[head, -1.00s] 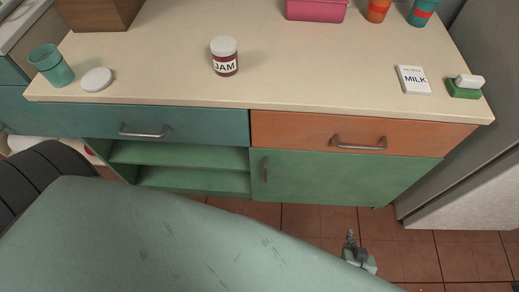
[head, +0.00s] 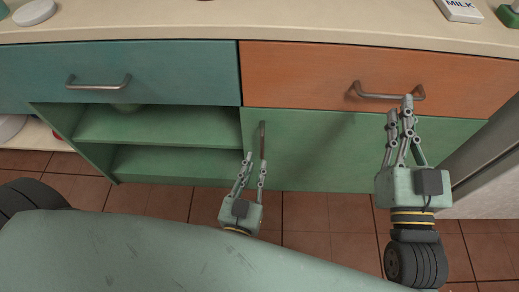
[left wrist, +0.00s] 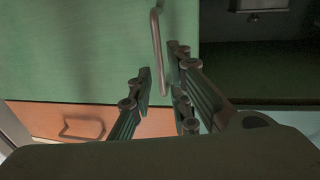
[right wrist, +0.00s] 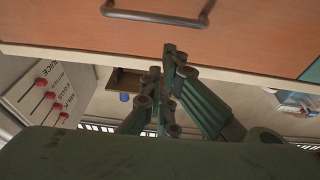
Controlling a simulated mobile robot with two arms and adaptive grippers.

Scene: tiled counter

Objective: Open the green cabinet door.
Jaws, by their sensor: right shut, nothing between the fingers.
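The green cabinet door (head: 330,150) is closed under the orange drawer. Its upright metal handle (head: 262,138) is near the door's left edge. The handle also shows in the left wrist view (left wrist: 157,40). My left gripper (head: 255,163) is open in front of the door, at the lower end of the handle. In the left wrist view (left wrist: 160,75) the handle's end appears between the fingers; I cannot tell whether they touch it. My right gripper (head: 399,110) is shut and empty, in front of the orange drawer, close to its handle. It also shows in the right wrist view (right wrist: 166,75).
The orange drawer (head: 300,75) with its metal handle (head: 390,95) and the teal drawer (head: 180,65) are closed. Open green shelves (head: 160,125) are left of the door. A grey appliance (head: 490,160) stands at the right. The tiled floor (head: 300,215) below the door is clear.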

